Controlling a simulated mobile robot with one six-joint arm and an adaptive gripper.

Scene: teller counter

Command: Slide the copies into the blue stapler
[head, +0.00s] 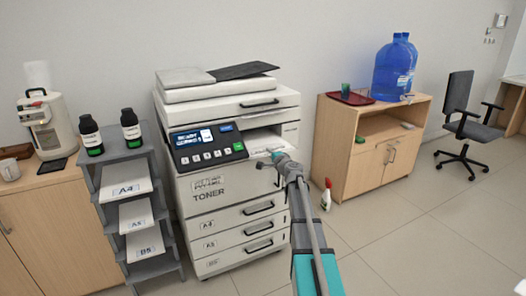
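A white photocopier (222,210) stands in the middle of the head view, with a lit control panel. White paper, perhaps the copies (258,138), shows in the output slot on its right side. My arm reaches up from the bottom, and my gripper (272,153) is at the front of this slot, close to the paper. The gripper is small and partly hidden by my arm, so I cannot tell whether it touches or holds paper. I cannot make out a blue stapler.
A shelf rack (125,190) with labelled paper and two dark bottles stands left of the copier. A wooden cabinet (368,150) at right bears a red tray (350,97) and a blue water jug (394,70). A spray bottle (327,195) stands on the floor.

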